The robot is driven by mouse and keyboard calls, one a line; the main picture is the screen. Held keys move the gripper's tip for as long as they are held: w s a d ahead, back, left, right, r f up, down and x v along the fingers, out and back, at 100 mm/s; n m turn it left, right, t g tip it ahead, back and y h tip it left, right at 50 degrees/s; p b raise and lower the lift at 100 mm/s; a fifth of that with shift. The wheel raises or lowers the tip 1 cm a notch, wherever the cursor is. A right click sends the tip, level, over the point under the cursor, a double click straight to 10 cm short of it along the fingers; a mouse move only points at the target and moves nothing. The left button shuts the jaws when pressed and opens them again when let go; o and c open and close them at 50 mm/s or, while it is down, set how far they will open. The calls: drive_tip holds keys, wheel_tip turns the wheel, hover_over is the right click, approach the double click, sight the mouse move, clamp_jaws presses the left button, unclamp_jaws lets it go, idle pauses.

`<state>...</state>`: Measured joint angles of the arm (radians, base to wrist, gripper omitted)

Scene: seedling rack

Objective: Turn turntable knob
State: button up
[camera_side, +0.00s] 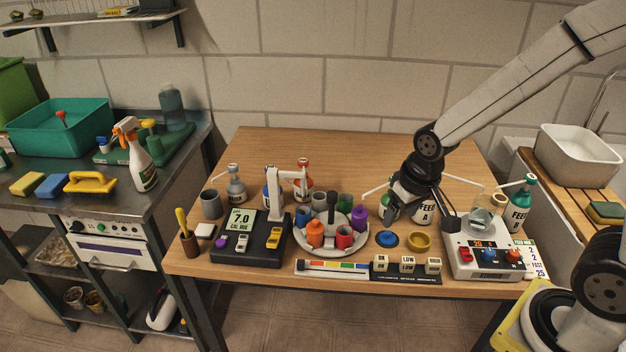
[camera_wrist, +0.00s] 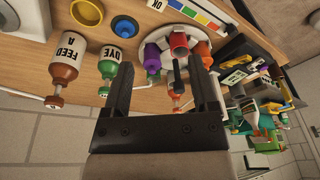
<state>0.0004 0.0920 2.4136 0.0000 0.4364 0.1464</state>
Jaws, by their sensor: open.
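The round grey turntable (camera_side: 318,250) stands at the middle of the wooden table and carries several coloured cups and bottles. Its dark upright knob (camera_side: 332,202) rises at its centre.
A blue dish (camera_side: 387,239) and yellow ring (camera_side: 419,241) lie in front.

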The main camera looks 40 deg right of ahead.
sight(332, 193)
drive_tip(key=shift+w+d+r+m+g, duration=0.1)
drive_tip(key=shift+w+m+g, duration=0.25)
drive_tip(key=shift+w+m, duration=2.15)
drive_tip(key=shift+w+a+r+m+g, duration=0.1)
drive_tip(key=shift+w+m+g, duration=0.6)
drive_tip(key=shift+w, duration=3.3)
drive_tip(key=shift+w+d+r+m+g, duration=0.1)
drive_tip(key=shift+w+m, duration=1.9)
drive_tip(key=shift+w, duration=1.25)
drive_tip(key=shift+f, duration=0.15)
drive_tip(key=shift+f, duration=3.8)
clamp_jaws()
